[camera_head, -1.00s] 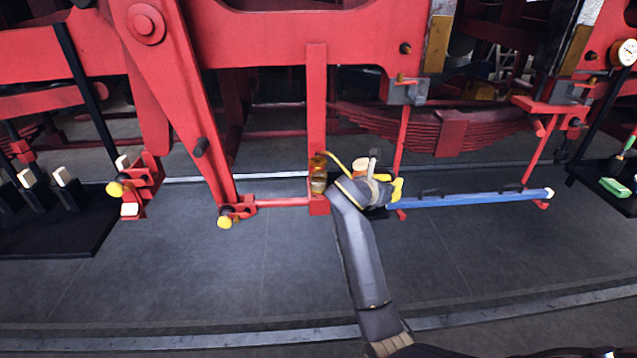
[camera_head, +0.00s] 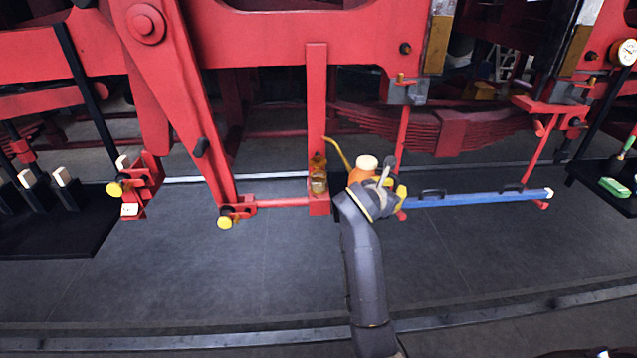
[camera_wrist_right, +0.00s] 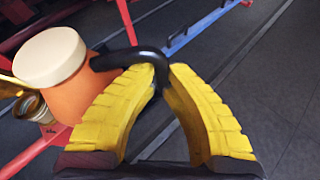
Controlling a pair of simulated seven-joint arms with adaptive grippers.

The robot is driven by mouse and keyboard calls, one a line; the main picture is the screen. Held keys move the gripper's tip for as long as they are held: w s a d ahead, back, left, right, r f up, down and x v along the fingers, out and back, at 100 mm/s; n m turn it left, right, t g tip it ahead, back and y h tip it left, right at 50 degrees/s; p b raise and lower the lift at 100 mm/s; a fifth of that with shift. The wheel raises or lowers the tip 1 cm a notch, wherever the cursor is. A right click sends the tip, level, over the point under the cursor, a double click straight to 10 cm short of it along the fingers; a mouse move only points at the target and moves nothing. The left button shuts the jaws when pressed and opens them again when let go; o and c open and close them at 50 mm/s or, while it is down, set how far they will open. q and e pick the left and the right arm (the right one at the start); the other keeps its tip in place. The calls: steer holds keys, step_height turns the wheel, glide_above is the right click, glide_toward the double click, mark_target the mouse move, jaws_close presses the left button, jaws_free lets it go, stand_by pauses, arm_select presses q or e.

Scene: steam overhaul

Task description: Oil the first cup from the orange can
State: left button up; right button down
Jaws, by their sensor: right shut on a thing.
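The orange oil can (camera_head: 362,173) has a cream cap and a thin yellow spout. My right gripper (camera_head: 392,186) is shut on the can's black handle; in the right wrist view the yellow fingers (camera_wrist_right: 160,82) pinch that handle beside the orange body (camera_wrist_right: 78,95). The can is nearly upright. Its spout tip is up and to the right of a brass cup (camera_head: 319,181) on the red bracket, apart from it. The cup also shows at the left of the right wrist view (camera_wrist_right: 32,107), partly behind the can. My left gripper is not in view.
A blue bar (camera_head: 480,199) runs right from behind my right gripper. A red upright (camera_head: 317,110) rises behind the cup. A black shelf (camera_head: 60,240) with pale-topped blocks stands at left, another (camera_head: 600,180) with a green brush at right. The floor in front is clear.

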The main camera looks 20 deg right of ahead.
steer(key=s+a+r, duration=0.1)
steer(key=s, duration=0.5)
steer(key=shift+a+r, duration=0.15)
steer(key=shift+a, duration=0.15)
stand_by(0.5)
